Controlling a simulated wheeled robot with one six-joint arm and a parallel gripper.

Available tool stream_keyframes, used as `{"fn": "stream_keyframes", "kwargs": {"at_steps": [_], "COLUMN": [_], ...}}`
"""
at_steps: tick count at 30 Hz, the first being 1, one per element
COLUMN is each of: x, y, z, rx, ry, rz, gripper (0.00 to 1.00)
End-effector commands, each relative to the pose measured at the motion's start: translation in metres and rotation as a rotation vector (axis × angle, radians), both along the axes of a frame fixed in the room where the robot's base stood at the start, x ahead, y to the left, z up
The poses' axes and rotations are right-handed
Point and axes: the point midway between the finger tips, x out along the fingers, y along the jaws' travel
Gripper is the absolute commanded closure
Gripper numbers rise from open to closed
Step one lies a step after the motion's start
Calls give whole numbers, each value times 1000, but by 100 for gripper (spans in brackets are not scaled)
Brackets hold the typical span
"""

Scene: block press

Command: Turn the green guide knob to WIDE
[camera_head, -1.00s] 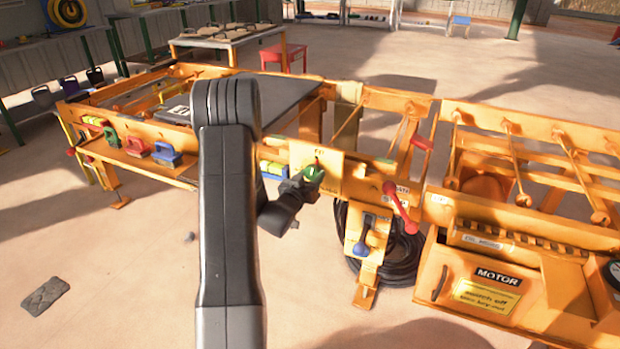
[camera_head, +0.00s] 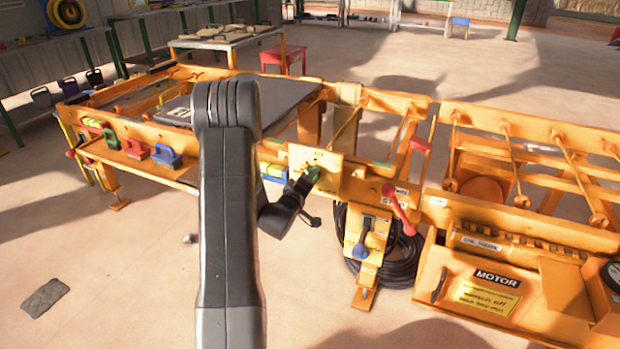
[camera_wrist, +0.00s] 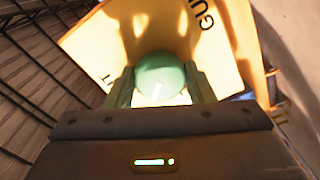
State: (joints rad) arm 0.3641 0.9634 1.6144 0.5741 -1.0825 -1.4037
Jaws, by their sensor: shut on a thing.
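The green guide knob (camera_head: 313,173) sits on a pale yellow plate (camera_head: 328,164) on the front of the orange machine. In the wrist view the round knob (camera_wrist: 160,74) lies between the two fingers of my gripper (camera_wrist: 162,88), with a white pointer mark on its lower part. My gripper (camera_head: 306,181) is shut on the knob. The plate in the wrist view (camera_wrist: 110,42) carries lettering starting "GUI" at its upper right; other lettering is cut off or hidden, so I cannot read the knob's setting.
The motor box (camera_head: 480,285) is further right. Open floor lies in front at the left.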

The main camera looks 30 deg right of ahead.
Motion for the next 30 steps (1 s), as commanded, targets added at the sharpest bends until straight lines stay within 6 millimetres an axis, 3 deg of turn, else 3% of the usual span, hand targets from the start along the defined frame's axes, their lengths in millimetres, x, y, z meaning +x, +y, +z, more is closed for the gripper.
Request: {"fn": "stream_keyframes", "kwargs": {"at_steps": [30], "x": [1], "y": [0], "z": [3], "rx": [-561], "ry": [656], "rz": [2], "gripper": [74]}}
